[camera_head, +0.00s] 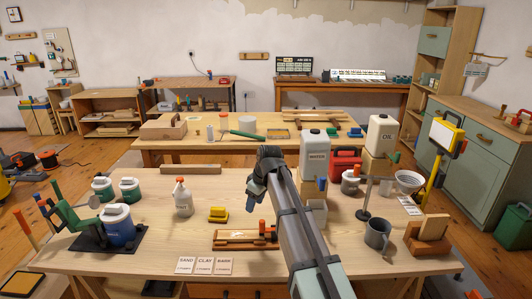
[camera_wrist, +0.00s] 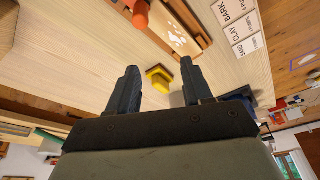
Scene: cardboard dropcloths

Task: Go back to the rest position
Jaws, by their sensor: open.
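My gripper (camera_head: 254,192) is above the middle of the wooden workbench (camera_head: 150,232) in the head view, with my arm reaching up from the lower right. In the wrist view its two dark fingers (camera_wrist: 158,88) stand wide apart with nothing between them touching either one. A small yellow object (camera_wrist: 160,77) shows beyond the gap between the fingers. The yellow object (camera_head: 218,214) sits on the bench left of my gripper in the head view. My arm hides part of the bench behind it.
Around my arm stand a white water jug (camera_head: 314,151), a white spray bottle (camera_head: 182,198), a wooden tray with an orange part (camera_head: 245,240), a grey mug (camera_head: 377,236) and a thin dark stand (camera_head: 365,200). Label cards (camera_head: 204,265) lie at the front. Bare bench lies left of centre.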

